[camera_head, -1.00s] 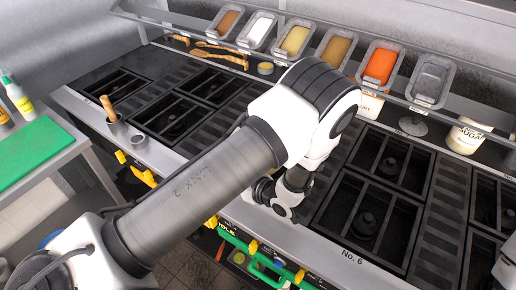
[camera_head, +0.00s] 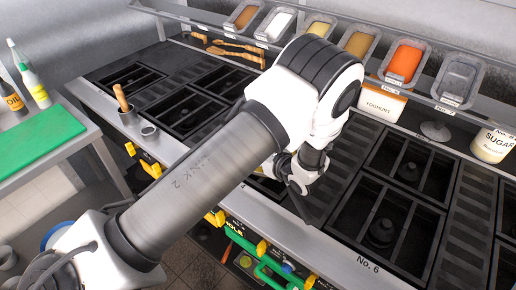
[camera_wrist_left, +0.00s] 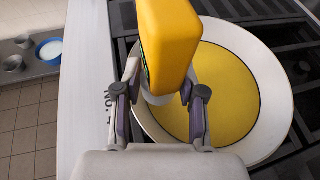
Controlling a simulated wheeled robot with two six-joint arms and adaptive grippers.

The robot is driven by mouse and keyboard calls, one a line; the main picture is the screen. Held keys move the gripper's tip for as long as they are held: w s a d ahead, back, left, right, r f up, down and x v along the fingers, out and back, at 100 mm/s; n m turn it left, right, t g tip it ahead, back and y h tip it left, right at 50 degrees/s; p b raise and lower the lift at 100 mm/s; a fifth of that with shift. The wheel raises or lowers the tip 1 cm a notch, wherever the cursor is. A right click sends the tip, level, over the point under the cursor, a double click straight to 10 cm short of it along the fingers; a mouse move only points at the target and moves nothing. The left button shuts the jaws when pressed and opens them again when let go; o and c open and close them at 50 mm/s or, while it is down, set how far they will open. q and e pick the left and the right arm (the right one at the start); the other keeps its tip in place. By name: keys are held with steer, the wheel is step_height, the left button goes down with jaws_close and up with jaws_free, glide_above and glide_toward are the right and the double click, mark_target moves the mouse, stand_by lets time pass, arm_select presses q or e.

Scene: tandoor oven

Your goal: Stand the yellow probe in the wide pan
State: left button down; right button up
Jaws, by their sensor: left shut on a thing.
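My left gripper (camera_wrist_left: 160,108) is shut on the yellow probe (camera_wrist_left: 170,40) in the left wrist view. The probe is a chunky yellow block with a pale lower end between the fingers. The wide pan (camera_wrist_left: 272,75) has a pale rim and a yellow inside, and lies behind and below the probe. The probe overlaps the pan's left part in this view; I cannot tell whether its lower end touches the pan. In the head view my left arm hides the pan and the probe. My right gripper is not in view.
Black hob grates (camera_head: 400,165) fill the counter, with a steel front edge (camera_head: 350,262). Spice tubs (camera_head: 405,62) line a shelf above. A sugar jar (camera_head: 492,145) stands at right. A green board (camera_head: 40,143) and bottles are at left.

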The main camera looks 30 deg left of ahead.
arm_select(q)
steer(key=w+a, duration=0.1)
steer(key=w, duration=0.1)
steer(key=w+a+b, duration=0.1)
steer(key=w+a, duration=0.1)
steer(key=w, duration=0.1)
steer(key=w+a+f, duration=0.1)
steer(key=w+a, duration=0.1)
steer(key=w, duration=0.1)
step_height(320, 180, down, 3)
steer(key=shift+s+b, duration=0.1)
steer(key=shift+b, duration=0.8)
steer(key=shift+f, duration=0.3)
steer(key=c, duration=1.1)
jaws_free()
steer(key=shift+f, duration=0.1)
steer(key=o, duration=0.4)
